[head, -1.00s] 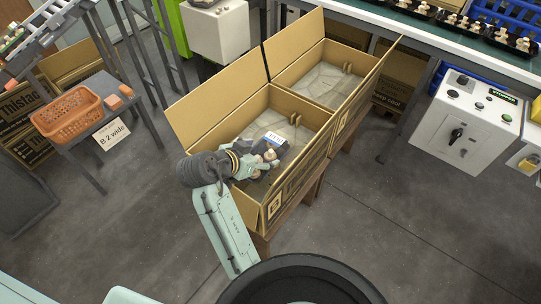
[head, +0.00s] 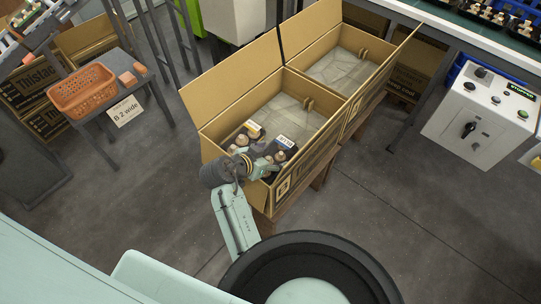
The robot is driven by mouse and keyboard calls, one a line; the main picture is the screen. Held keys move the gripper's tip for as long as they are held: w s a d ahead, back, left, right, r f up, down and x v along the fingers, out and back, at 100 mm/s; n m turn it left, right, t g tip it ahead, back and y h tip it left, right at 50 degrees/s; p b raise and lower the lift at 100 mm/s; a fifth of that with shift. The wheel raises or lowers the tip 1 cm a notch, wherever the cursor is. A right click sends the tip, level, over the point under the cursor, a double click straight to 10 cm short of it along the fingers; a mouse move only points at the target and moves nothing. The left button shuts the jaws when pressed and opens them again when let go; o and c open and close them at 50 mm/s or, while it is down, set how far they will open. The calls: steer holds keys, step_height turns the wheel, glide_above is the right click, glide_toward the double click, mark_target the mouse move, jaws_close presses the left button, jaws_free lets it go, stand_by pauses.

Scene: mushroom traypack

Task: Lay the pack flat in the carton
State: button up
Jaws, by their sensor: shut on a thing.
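The near cardboard carton (head: 308,160) stands open with a pale liner (head: 283,104) on its floor. A dark pack of mushrooms with a blue-and-white label (head: 284,141) is in its front end, close to the front right wall. My gripper (head: 267,166) is shut on this pack at its near side; the arm comes over the carton's front edge. The fingers partly hide the pack, so I cannot tell whether it rests flat on the floor. Another pack with a yellow-and-white label (head: 254,130) lies beside it on the left, partly hidden by my wrist.
A second open carton (head: 375,92) with a liner adjoins behind. Upright flaps edge the near carton's left side. A conveyor with several packs (head: 490,15) runs at the top right, above a white control box (head: 480,120). An orange basket (head: 82,90) stands on a side table.

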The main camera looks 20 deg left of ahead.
steer(key=shift+s+f+b, duration=0.15)
steer(key=shift+f+b, duration=0.15)
steer(key=shift+f, duration=0.35)
steer(key=o, duration=1.2)
steer(key=shift+s+f, duration=0.1)
steer(key=shift+f, duration=0.1)
steer(key=shift+r, duration=0.1)
steer(key=shift+r+p, duration=0.3)
steer(key=shift+s+a+r, duration=0.15)
steer(key=shift+r, duration=0.1)
steer(key=v, duration=0.4)
steer(key=b+v, duration=0.1)
steer(key=v, duration=0.6)
steer(key=shift+r+b, duration=0.35)
steer(key=shift+r, duration=0.3)
